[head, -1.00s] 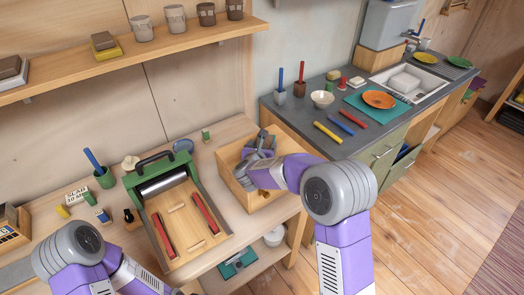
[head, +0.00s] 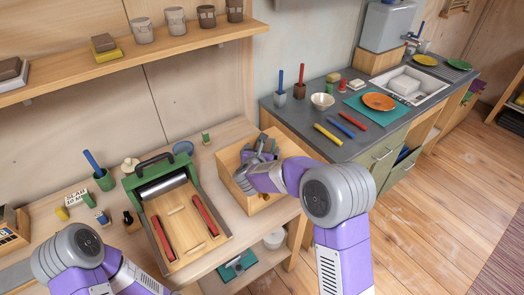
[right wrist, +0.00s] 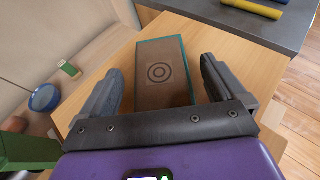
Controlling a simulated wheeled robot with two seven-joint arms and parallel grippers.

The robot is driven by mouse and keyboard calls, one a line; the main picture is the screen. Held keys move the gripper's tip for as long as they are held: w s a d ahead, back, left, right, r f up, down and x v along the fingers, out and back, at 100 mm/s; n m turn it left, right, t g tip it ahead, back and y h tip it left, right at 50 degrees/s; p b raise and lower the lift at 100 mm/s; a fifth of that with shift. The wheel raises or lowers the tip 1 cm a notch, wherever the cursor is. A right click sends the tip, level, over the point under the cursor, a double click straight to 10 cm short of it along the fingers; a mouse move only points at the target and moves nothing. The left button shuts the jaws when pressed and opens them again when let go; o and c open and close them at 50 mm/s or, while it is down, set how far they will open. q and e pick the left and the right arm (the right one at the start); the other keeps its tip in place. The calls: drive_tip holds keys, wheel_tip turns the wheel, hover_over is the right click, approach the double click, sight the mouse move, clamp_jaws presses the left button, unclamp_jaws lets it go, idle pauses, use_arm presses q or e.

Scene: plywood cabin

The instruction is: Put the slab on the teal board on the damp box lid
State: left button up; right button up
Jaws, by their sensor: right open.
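My right gripper (right wrist: 160,90) is open, with its fingers to either side of a brown slab (right wrist: 158,76) marked with dark concentric rings. Gaps show between the slab and both fingers. A teal edge (right wrist: 190,79) shows along the slab's far and right sides, like a board under it. Below is a pale wooden top (right wrist: 222,66), apparently the damp box lid; I cannot tell if the board rests flat on it. In the head view my right gripper (head: 258,152) is over the wooden box (head: 233,187) and hides the slab. My left gripper is out of view.
A green-framed roller press (head: 152,205) with red strips stands left of the box. A small green can (head: 205,137) and a blue bowl (head: 183,147) are behind it. The grey counter (head: 290,118) with tools, plates and a sink is at the right.

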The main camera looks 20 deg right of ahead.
drive_tip(key=v, duration=1.2)
drive_tip(key=shift+r, duration=0.15)
